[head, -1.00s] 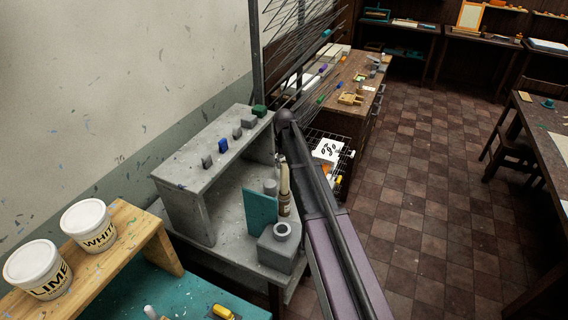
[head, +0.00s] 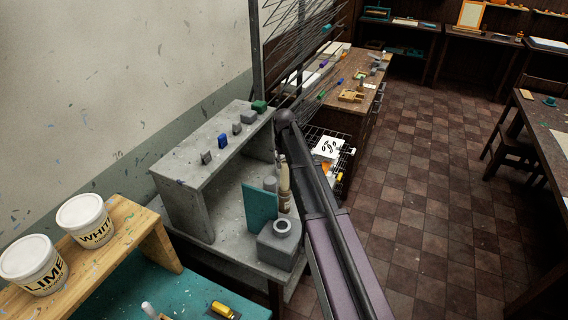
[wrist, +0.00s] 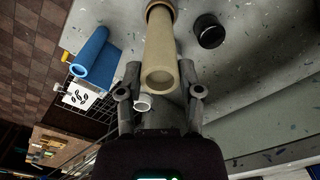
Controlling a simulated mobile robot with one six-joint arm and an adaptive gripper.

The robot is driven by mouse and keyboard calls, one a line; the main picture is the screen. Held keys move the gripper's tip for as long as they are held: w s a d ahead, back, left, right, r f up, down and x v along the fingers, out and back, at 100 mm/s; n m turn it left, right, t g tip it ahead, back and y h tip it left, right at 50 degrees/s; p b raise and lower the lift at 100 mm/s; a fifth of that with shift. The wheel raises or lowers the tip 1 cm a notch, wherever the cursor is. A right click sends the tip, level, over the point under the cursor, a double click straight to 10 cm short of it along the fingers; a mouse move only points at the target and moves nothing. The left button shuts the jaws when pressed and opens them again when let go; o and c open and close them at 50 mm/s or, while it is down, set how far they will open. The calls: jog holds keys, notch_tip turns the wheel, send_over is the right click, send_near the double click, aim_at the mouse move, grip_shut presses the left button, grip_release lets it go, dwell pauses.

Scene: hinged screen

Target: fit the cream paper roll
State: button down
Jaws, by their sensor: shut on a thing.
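The cream paper roll (wrist: 162,50) is a hollow tan tube, its open end facing the wrist camera. My gripper (wrist: 158,88) has one finger on each side of the roll and is shut on it. The roll's far end meets a wider tan ring at the top edge; I cannot tell whether that ring is part of it. In the head view a slim cream upright shape (head: 284,175) shows beside my arm, above the grey worktop (head: 229,212); my arm hides most of the gripper. A teal upright panel (head: 260,206) stands just left of it.
A grey block with a round collar (head: 280,243) stands at the worktop's front. A grey raised shelf (head: 205,150) carries several small blocks. In the wrist view, a blue roll-like piece (wrist: 96,58) lies left and a black round piece (wrist: 209,31) right. A wire rack (head: 345,160) stands beyond.

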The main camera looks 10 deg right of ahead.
aim_at(284, 182)
jog(key=shift+f+b, duration=5.15)
jog(key=shift+f, duration=0.1)
jog(key=shift+c, duration=0.9)
grip_release()
jog(key=shift+r, duration=0.2)
notch_tip(284, 182, up, 18)
jog(key=p, duration=1.8)
jog(key=shift+f, duration=0.15)
